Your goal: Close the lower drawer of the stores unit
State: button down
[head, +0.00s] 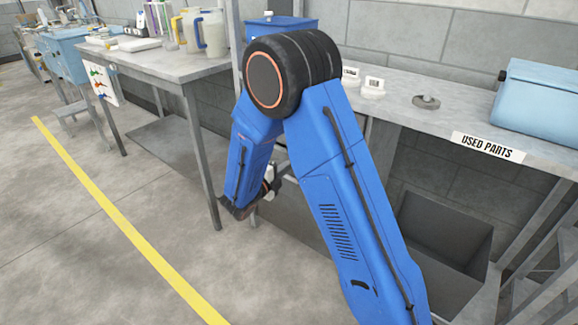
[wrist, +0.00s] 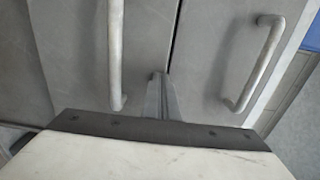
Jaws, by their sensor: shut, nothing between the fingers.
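In the wrist view, two grey drawer fronts lie side by side in the picture, with a narrow dark gap between them. The left front (wrist: 75,45) carries a large pale bar handle (wrist: 115,50). The right front (wrist: 210,50) carries another bar handle (wrist: 255,65). I cannot tell which is the lower drawer or how far either stands out. My gripper (wrist: 160,92) is shut and empty, its fingertips in front of the gap between the handles, gripping neither. Contact with a front cannot be told. In the head view my blue arm hides most of the unit.
A bench (head: 450,115) with a USED PARTS label (head: 487,146) and a light blue case (head: 540,95) stands right. An open grey box (head: 440,235) sits beneath it. A workbench (head: 150,62) with jugs is at left. Floor left of the yellow line (head: 120,210) is clear.

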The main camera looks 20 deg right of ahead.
jog(key=x, duration=0.3)
jog(key=shift+w+d, duration=0.1)
jog(key=shift+d, duration=0.15)
jog(key=shift+w, duration=0.1)
jog(key=shift+r, duration=0.1)
